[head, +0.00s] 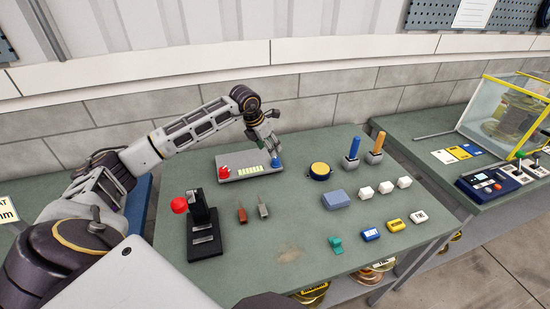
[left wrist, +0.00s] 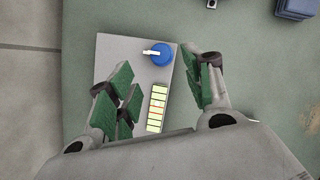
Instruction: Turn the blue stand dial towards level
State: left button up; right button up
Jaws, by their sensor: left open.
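The blue dial (head: 276,162) sits at the right end of a flat grey panel (head: 252,177) at the back of the green bench. In the left wrist view the blue dial (left wrist: 161,56) has a white pointer bar directed to the left. A pale segmented strip (left wrist: 157,109) with thin red marks lies beside it on the panel. My left gripper (head: 270,146) is just above the blue dial. In the left wrist view its green-padded fingers (left wrist: 156,70) are spread on both sides, with the dial ahead between them, not gripped. My right gripper is out of view.
A red knob (head: 224,172) is at the panel's other end. A black stand with a red knob (head: 180,205) stands front left. A yellow-topped round pot (head: 320,171), a blue-handled tool (head: 353,146) and several small blocks are to the right.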

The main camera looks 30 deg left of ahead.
aim_at(276, 159)
pick_arm(q)
jog(key=p+x, duration=0.1)
jog(key=x, duration=0.5)
jog(key=shift+w+d+f, duration=0.1)
jog(key=shift+w+f, duration=0.1)
jog(key=shift+f, duration=0.05)
jog(key=shift+w+f, duration=0.2)
jog(key=shift+f, duration=0.4)
jog(key=shift+w+f, duration=0.1)
jog(key=shift+f, duration=0.2)
jog(key=c, duration=1)
jog(key=shift+d+n, duration=0.1)
jog(key=shift+n, duration=0.2)
